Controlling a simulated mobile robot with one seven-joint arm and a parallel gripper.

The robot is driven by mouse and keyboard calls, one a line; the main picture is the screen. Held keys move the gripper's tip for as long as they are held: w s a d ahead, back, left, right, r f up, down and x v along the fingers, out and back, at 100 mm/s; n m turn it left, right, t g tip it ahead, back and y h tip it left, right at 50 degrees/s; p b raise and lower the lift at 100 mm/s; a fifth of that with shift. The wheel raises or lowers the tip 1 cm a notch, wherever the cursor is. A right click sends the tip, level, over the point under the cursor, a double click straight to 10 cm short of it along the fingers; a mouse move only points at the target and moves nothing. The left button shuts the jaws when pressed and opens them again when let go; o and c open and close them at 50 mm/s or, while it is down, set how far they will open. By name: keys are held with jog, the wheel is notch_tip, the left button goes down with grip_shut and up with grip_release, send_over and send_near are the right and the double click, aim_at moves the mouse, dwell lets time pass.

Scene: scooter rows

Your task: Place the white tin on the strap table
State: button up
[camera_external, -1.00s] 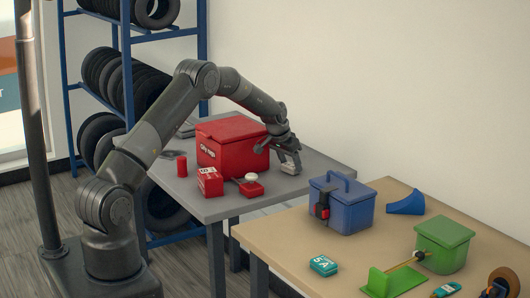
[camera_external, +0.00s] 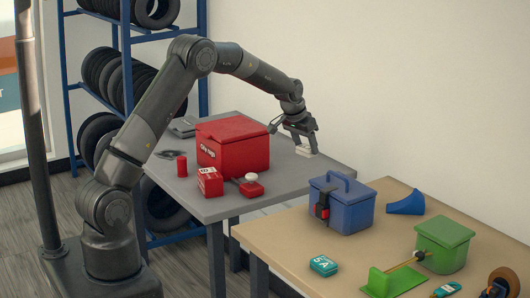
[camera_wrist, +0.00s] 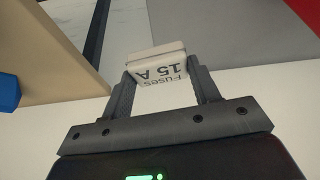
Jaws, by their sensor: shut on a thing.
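The white tin (camera_external: 304,151) is a small box held by my gripper (camera_external: 302,141) near the back right corner of the grey table. In the wrist view the white tin (camera_wrist: 161,66) reads "Fuses 15 A" and sits between the two fingertips (camera_wrist: 160,82), which are shut on its sides. The grey table (camera_external: 300,178) and the tan table (camera_external: 290,238) stand at the front right of me. No label shows which one is the strap table.
The grey table holds a red box (camera_external: 240,155), a red labelled box (camera_external: 210,182) and a red stamp-like item (camera_external: 251,188). The tan table holds a blue box (camera_external: 352,208), a teal tin (camera_external: 323,265) and a green box (camera_external: 443,248). Its front left corner is clear.

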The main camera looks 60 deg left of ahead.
aim_at(306, 147)
notch_tip(306, 147, up, 9)
jog(key=s+d+r+m, duration=0.1)
jog(key=s+d, duration=0.2)
jog(key=d, duration=0.9)
jog(key=s+d+m, duration=0.1)
jog(key=s+d, duration=0.1)
jog(key=d, duration=1.1)
jog(key=s+d+m+h, duration=0.2)
jog(key=s+d+m, duration=0.2)
jog(key=s+d, duration=2.3)
jog(key=w+a+f, duration=0.1)
jog(key=w+f, duration=0.2)
jog(key=f, duration=0.1)
jog(key=w+a+f, duration=0.2)
jog(key=w+f, duration=0.1)
jog(key=f, duration=0.1)
jog(key=w+a+f, duration=0.1)
jog(key=w+f, duration=0.2)
jog(key=f, duration=0.1)
jog(key=shift+w+a, duration=0.35)
jog(key=shift+w+a+f, duration=0.2)
jog(key=shift+w+f, duration=0.15)
jog(key=shift+w, duration=0.05)
jog(key=shift+f, duration=1.95)
jog(key=shift+f, duration=0.15)
